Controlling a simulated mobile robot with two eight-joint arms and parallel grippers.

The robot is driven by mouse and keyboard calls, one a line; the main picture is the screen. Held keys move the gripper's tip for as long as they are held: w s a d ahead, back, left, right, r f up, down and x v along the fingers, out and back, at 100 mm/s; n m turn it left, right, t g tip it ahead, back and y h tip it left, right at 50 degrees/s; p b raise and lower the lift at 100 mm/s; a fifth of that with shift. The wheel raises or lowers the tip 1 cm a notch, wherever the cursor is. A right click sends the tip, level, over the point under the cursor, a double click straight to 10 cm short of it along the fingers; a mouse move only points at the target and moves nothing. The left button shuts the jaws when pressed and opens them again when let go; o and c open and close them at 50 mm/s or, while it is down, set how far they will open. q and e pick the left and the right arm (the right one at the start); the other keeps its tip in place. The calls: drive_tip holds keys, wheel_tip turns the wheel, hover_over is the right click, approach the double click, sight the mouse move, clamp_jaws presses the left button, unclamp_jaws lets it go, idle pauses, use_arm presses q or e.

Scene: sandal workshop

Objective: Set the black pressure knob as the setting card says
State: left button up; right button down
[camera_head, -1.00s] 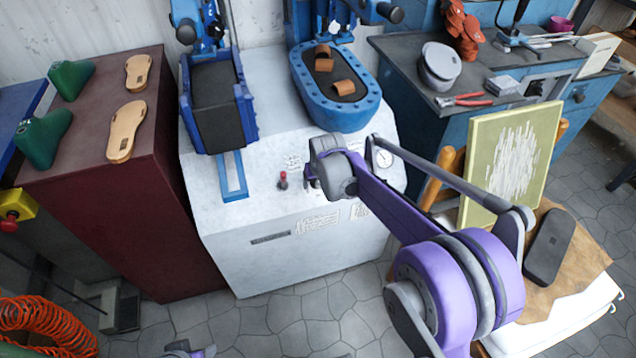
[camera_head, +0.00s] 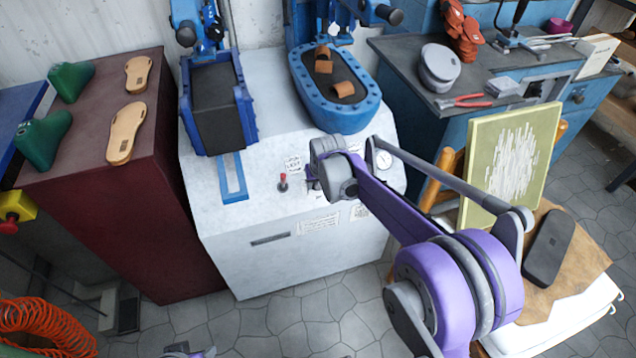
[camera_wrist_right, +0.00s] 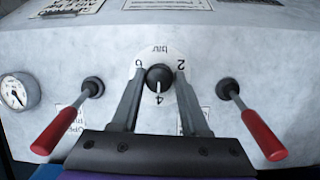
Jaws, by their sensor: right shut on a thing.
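The black pressure knob (camera_wrist_right: 158,75) sits on a round white dial marked 2, 4, 6 and bar, upside down in the right wrist view. Its white pointer line is toward the 4. My right gripper (camera_wrist_right: 159,84) is shut on the knob, one finger on each side. In the head view my right gripper (camera_head: 314,184) is at the top of the white machine and hides the knob. White cards with print (camera_head: 318,225) are on the machine's front; I cannot read them, nor tell which is the setting card. A small part of mine at the bottom edge may be my left arm.
Red-handled levers (camera_wrist_right: 60,128) stand on both sides of the knob, close to my fingers. A pressure gauge (camera_head: 383,159) is beside my wrist. Blue press stations (camera_head: 338,113) stand behind on the white machine (camera_head: 260,205). Maroon cabinet (camera_head: 165,215) is at left.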

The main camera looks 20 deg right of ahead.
drive_tip(key=shift+d+m+y+p, duration=0.15)
drive_tip(key=shift+m+y+p, duration=0.25)
drive_tip(key=shift+m, duration=0.5)
drive_tip(key=shift+m+y+p, duration=0.3)
drive_tip(key=shift+m+y, duration=0.2)
drive_tip(key=shift+m, duration=0.7)
drive_tip(key=m+y, duration=0.1)
drive_tip(key=m, duration=0.2)
drive_tip(key=shift+d+t, duration=0.15)
drive_tip(key=shift+t, duration=0.25)
drive_tip(key=m, duration=0.2)
drive_tip(key=shift+s+m+t+y, duration=0.1)
drive_tip(key=shift+m+t+y, duration=0.2)
drive_tip(key=shift+y, duration=0.1)
drive_tip(key=m+t, duration=0.1)
drive_tip(key=m, duration=0.2)
drive_tip(key=shift+f+y, duration=0.15)
drive_tip(key=shift+y, duration=0.25)
drive_tip(key=m, duration=0.3)
drive_tip(key=shift+s+d+t+b, duration=0.1)
drive_tip(key=shift+t+b, duration=0.2)
drive_tip(key=shift+t, duration=0.1)
drive_tip(key=m+t, duration=0.1)
drive_tip(key=m, duration=0.2)
drive_tip(key=m+t+b, duration=0.1)
drive_tip(key=m, duration=0.2)
drive_tip(key=shift+f, duration=0.1)
